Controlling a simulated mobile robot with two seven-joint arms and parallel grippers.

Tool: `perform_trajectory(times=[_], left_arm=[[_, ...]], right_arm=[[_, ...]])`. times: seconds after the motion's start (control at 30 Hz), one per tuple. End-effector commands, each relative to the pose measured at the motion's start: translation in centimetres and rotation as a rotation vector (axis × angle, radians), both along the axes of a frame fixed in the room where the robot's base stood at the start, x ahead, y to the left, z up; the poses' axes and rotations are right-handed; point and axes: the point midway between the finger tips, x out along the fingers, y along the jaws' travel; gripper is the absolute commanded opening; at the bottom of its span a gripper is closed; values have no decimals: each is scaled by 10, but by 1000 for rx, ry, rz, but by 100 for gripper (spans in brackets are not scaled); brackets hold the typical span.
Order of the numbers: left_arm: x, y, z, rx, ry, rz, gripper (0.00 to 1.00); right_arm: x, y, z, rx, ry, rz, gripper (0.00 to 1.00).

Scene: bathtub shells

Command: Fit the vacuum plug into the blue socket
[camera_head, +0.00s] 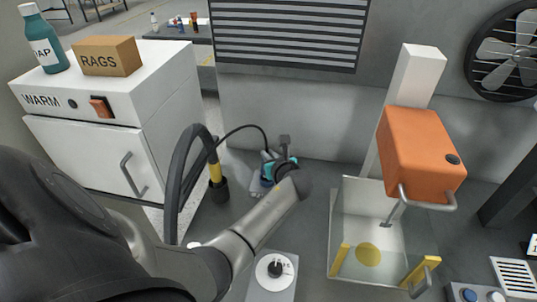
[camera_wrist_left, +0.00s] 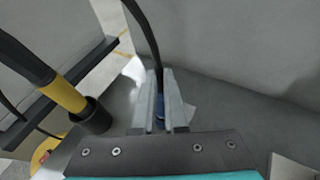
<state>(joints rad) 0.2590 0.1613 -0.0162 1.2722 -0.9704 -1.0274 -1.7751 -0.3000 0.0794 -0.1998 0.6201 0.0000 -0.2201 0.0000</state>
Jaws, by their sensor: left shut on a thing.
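My left gripper (camera_head: 268,168) reaches in from the left, low by the grey wall. In the left wrist view its two grey fingers (camera_wrist_left: 159,95) are shut on a small dark-blue piece, which I take for the vacuum plug (camera_wrist_left: 159,112). A black cable runs up from the plug; in the head view it arcs over to the hose at the left. The fingers hide most of the plug. I cannot make out the blue socket clearly; the gripper and forearm cover part of that area. My right gripper is not in view.
A dark hose with a yellow band (camera_head: 214,171) stands left of the gripper, close by it. A white WARM cabinet (camera_head: 85,155) is at the left. A round dial (camera_head: 274,271) is in front. A clear-walled station with an orange head (camera_head: 420,150) stands right.

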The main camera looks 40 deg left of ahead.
Motion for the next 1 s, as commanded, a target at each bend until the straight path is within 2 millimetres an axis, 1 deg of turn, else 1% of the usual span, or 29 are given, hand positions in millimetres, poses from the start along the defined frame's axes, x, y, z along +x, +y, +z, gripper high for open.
perform_trajectory(times=[1.0], left_arm=[[0,0,-27,0,1,0,0]], right_arm=[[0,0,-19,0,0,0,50]])
